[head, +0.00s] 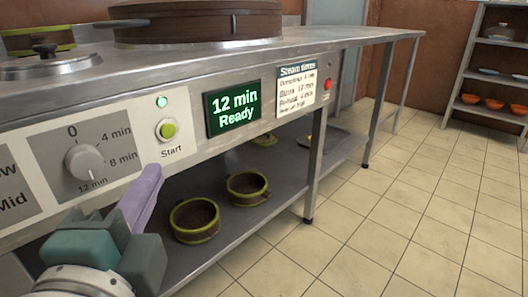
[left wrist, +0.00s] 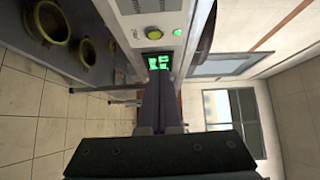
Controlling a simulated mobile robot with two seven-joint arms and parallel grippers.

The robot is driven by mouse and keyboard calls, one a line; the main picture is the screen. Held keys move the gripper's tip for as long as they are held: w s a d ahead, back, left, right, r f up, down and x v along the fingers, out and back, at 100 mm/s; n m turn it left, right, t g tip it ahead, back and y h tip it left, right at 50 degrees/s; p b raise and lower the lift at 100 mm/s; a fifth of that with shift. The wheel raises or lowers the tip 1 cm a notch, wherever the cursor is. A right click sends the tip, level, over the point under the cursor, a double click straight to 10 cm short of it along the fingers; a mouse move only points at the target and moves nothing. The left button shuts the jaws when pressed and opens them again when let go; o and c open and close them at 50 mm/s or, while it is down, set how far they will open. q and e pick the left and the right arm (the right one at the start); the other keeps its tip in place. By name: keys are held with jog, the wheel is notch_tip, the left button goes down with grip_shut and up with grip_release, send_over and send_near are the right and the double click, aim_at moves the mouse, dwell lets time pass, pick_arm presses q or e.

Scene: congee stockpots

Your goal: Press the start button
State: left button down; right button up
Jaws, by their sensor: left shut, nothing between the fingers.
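The green start button (head: 168,130) sits in a pale ring on the front panel, above the word "Start". It also shows near the top of the left wrist view (left wrist: 178,31). A small green lamp (head: 162,101) is lit above it. My left gripper (head: 152,172) is shut and empty, with its purple fingers just below the button and to its left in the head view. In the left wrist view the shut fingers (left wrist: 158,90) point toward the panel, and the button looks apart from them. My right gripper is not in view.
A timer knob (head: 84,161) points near 12 min. The display (head: 233,108) reads "12 min Ready". A red button (head: 327,85) sits beside the steam times card (head: 296,86). A steamer (head: 195,22) stands on the counter. Bowls (head: 195,219) stand on the lower shelf.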

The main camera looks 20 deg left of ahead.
pick_arm(q)
jog(key=shift+w+d+f+m, duration=0.2)
jog(key=shift+d+f+m, duration=0.15)
jog(key=shift+f, duration=0.25)
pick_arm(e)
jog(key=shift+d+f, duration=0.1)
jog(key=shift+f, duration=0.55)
pick_arm(q)
send_near(175, 129)
jog(key=w+d, duration=0.2)
jog(key=w, duration=0.1)
jog(key=a, duration=0.1)
jog(key=w+a, duration=0.1)
jog(key=w+a+b, duration=0.1)
jog(key=shift+a+f, duration=0.1)
jog(key=shift+a, duration=0.65)
jog(key=shift+w, duration=0.1)
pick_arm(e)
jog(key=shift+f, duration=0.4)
